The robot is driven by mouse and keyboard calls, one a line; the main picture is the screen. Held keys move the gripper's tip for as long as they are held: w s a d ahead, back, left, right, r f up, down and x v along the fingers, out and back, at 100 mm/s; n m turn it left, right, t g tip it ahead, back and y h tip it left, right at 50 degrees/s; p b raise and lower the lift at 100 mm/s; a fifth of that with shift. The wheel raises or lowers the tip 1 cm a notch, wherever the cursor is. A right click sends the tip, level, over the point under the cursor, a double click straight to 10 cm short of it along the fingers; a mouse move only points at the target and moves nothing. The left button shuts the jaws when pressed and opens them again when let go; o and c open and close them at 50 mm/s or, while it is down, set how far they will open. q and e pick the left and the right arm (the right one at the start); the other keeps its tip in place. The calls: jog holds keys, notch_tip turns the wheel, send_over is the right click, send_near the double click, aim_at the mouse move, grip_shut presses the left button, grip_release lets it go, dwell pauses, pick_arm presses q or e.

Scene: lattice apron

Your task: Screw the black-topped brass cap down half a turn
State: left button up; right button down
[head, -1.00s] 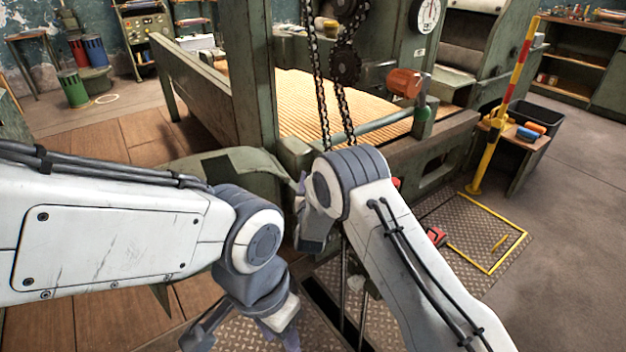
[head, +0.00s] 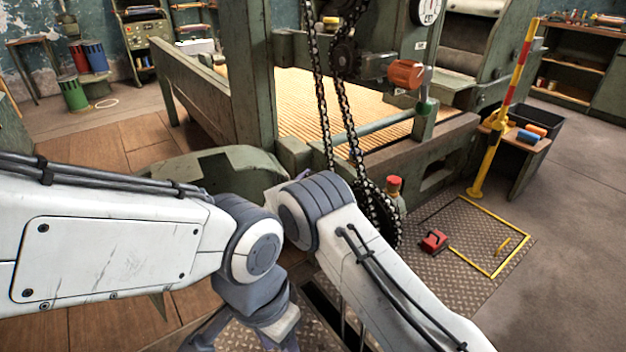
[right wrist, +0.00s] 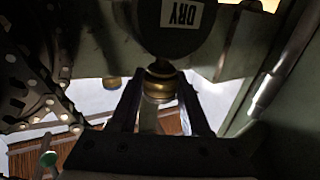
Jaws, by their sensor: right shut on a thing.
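The brass cap (right wrist: 160,86) shows in the right wrist view, between the two dark fingers of my right gripper (right wrist: 160,80). The fingers are shut on it from both sides. A dark rounded part with a white "DRY" label (right wrist: 182,14) lies just above the cap in that view. I cannot clearly tell the cap's black top from this dark part. In the head view my right arm's wrist hides the cap and the right fingers. My left gripper (head: 245,338) hangs at the bottom edge of the head view, away from the cap, with its fingertips cut off.
The green machine frame (head: 255,80) stands ahead, with hanging chains (head: 319,75) close to my right arm. A red-topped post (head: 394,184) and a red block (head: 434,241) are right of it. A yellow-red pole (head: 500,120) stands further right. Open floor lies at the right.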

jog(key=shift+a, duration=0.1)
jog(key=shift+c, duration=1.9)
grip_release()
